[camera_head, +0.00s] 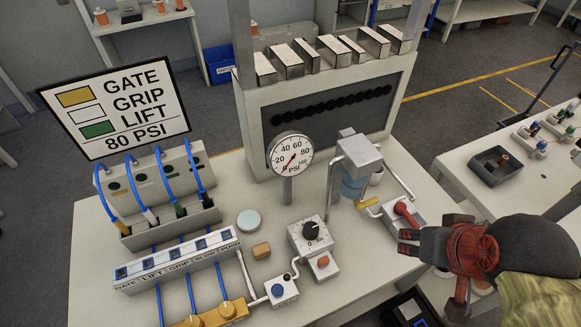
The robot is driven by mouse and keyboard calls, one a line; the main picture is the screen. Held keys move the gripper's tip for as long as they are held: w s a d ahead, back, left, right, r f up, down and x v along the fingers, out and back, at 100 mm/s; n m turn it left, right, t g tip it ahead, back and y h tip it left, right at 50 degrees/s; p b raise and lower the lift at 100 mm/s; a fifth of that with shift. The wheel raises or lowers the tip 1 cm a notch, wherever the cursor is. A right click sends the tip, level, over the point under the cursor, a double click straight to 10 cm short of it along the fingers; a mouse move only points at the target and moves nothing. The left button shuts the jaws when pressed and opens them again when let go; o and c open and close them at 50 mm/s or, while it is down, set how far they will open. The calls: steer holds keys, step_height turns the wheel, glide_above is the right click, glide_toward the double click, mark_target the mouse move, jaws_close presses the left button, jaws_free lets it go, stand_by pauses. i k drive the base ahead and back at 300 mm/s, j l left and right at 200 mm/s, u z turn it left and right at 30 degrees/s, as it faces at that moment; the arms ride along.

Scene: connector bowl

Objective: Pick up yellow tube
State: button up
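A blue tube with a yellow end (121,226) is leftmost in a row of tubes at the left of the bench. It arches from the upper grey block (152,178) down to the open holder (172,231) in front, where its yellow end rests. Beside it are similar blue tubes with a white end (149,215) and a green end (180,209). My gripper (432,268) is at the right, over the bench's right edge, far from these tubes. Its fingers look spread, with nothing visible between them.
A pressure gauge (290,155), a dial box (311,236) and a filter unit (358,158) stand mid-bench. A sign (116,107) rises behind the tubes. A labelled valve block (178,262) lies in front. A tall machine (253,117) stands at the back.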

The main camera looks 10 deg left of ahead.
mark_target(117, 223)
steer(key=u, duration=1.7)
steer(key=j+u, duration=0.25)
steer(key=u, duration=0.15)
